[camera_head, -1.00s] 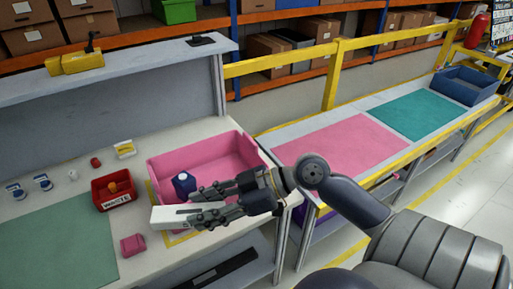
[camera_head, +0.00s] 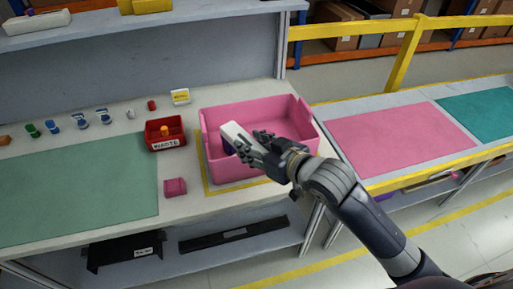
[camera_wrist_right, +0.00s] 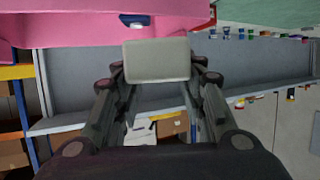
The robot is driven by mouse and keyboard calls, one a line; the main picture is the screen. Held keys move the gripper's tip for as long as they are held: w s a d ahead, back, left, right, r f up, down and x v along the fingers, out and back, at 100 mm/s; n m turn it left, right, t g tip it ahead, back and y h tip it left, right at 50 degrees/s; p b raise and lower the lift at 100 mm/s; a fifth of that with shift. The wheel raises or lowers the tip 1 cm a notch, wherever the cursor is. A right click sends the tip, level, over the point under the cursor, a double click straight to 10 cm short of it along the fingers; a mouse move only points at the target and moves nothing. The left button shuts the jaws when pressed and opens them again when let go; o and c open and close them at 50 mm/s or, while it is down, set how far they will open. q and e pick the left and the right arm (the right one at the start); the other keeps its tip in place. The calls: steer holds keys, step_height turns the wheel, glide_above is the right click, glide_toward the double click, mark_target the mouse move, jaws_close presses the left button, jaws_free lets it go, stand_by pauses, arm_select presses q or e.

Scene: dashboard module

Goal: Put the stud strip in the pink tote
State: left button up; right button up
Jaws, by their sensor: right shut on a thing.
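The pink tote (camera_head: 238,172) stands at the right end of the workbench, open at the top. My right gripper (camera_head: 255,148) reaches in from the right over the tote, shut on a pale, elongated block, which I take to be the stud strip (camera_head: 234,132). The block is tilted above the tote's opening; whether it touches the tote is unclear. In the right wrist view the block (camera_wrist_right: 157,60) sits between the fingertips (camera_wrist_right: 157,75), with the pink tote (camera_wrist_right: 70,28) behind it. A dark blue item (camera_head: 228,149) shows in the tote, partly hidden by the block. My left gripper is not in view.
A red waste bin (camera_head: 165,142) and a small pink block (camera_head: 175,187) are left of the tote. A green mat (camera_head: 80,200) covers the bench's left part. Several small parts line the back. A side table with a pink mat (camera_head: 400,138) stands to the right.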

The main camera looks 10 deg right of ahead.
steer(key=shift+w+r, duration=0.15)
steer(key=shift+w, duration=0.1)
steer(key=w+d+f+p, duration=0.4)
steer(key=w+d+f, duration=0.1)
steer(key=w+d, duration=0.5)
steer(key=shift+w+d, duration=0.25)
steer(key=shift+d, duration=0.55)
steer(key=shift+f+b, duration=0.35)
steer(key=shift+f, duration=0.25)
steer(key=o, duration=1.1)
